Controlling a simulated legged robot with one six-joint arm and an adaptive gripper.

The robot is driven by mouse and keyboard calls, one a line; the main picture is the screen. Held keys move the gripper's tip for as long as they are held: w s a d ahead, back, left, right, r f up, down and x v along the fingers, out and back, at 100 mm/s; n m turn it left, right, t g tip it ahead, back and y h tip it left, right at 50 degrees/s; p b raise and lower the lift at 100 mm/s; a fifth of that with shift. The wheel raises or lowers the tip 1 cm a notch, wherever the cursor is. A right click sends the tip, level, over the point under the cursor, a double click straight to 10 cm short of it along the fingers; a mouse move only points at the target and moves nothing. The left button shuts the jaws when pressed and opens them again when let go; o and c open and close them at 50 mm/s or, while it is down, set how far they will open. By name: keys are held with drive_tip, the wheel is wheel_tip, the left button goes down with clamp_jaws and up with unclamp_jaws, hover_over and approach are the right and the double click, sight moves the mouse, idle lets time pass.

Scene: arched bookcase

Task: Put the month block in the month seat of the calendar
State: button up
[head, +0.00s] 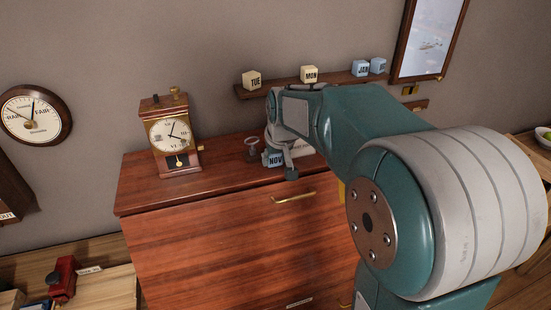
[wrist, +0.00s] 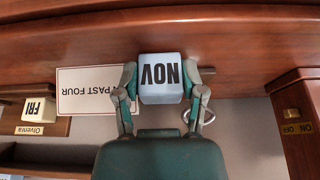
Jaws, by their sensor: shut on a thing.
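A pale blue block marked NOV (wrist: 161,88) is between the two fingers of my gripper (wrist: 161,76) in the wrist view, its lettering upside down. My gripper is shut on it. In the head view the NOV block (head: 275,159) shows below my wrist, over the cabinet top near its front edge. I cannot tell if it touches the wood. At the left of the wrist view, a cream FRI block (wrist: 39,109) sits in a wooden holder (wrist: 62,127), which may be part of the calendar. An empty month seat cannot be made out.
A wall shelf (head: 292,88) bears TUE (head: 251,79), MON (head: 309,74), JAN (head: 361,68) and another blue block (head: 378,66). A mantel clock (head: 171,134) stands at the cabinet's left. A PAST FOUR card (wrist: 88,92) lies beside my gripper.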

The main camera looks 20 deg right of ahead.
drive_tip(key=shift+a+f, duration=0.25)
drive_tip(key=shift+a, duration=0.45)
drive_tip(key=o, duration=0.8)
drive_tip(key=shift+d, duration=0.15)
drive_tip(key=shift+c, duration=0.2)
drive_tip(key=shift+o, duration=0.9)
drive_tip(key=shift+d, duration=0.35)
